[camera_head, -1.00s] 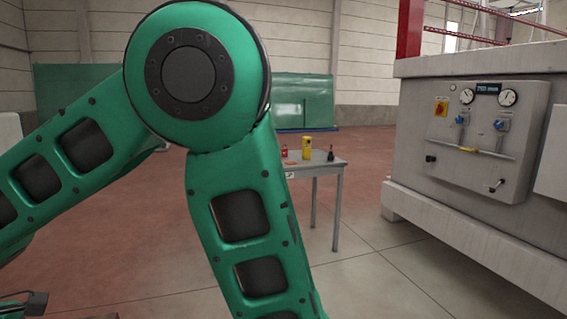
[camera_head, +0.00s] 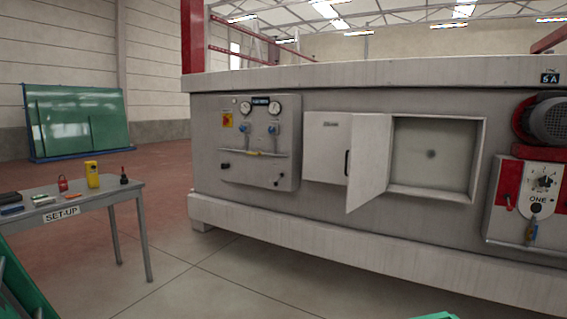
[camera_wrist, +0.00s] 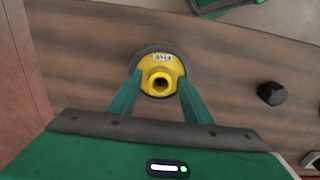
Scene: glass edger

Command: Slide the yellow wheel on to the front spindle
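The yellow wheel (camera_wrist: 161,90) shows in the wrist view, with a grey rim, a yellow hub with a dark central hole and a small white label. My gripper (camera_wrist: 160,79) has one green finger on each side of the hub, and both fingertips meet its edges. It looks shut on the wheel. The gripper and wheel are not visible in the head view. I cannot make out a front spindle in either view. An open compartment (camera_head: 462,130) in the grey machine shows a small dark round spot on its back wall.
The compartment's white door (camera_head: 369,160) stands swung open. A gauge panel (camera_head: 262,145) is to its left, a motor (camera_head: 550,122) to its right. A set-up table (camera_head: 95,200) with small items stands at the left. Floor before the machine is clear. A dark knob (camera_wrist: 272,93) lies below my gripper.

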